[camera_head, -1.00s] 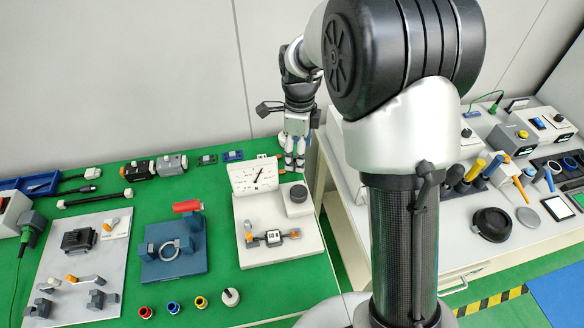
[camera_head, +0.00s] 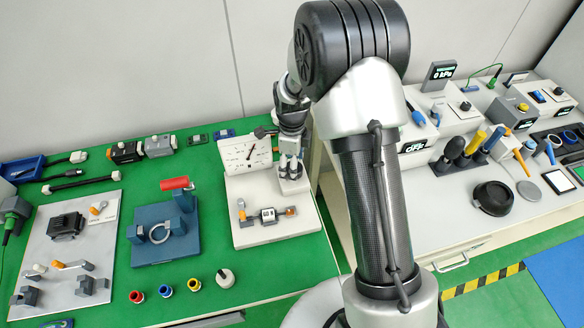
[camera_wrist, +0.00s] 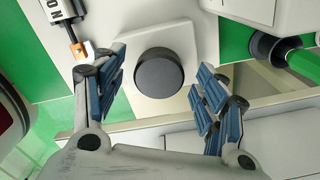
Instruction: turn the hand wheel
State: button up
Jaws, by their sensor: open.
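The hand wheel looks to be the dark round knob (camera_wrist: 159,73) on the white block in the wrist view. It sits between my open fingers, with a gap on each side. In the head view the knob is hidden behind my gripper (camera_head: 290,166), which hangs over the right side of the white gauge unit (camera_head: 262,232). My gripper (camera_wrist: 160,80) is open and empty. I cannot tell how far its fingertips are above the knob.
An orange-tipped lever piece (camera_head: 290,211) is at the front of the unit, and shows near my left finger in the wrist view (camera_wrist: 83,50). A blue fixture (camera_head: 180,245) stands left. A second bench (camera_head: 465,215) with several devices is at right.

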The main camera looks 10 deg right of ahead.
jog(key=shift+f, duration=0.5)
jog(key=c, duration=1.1)
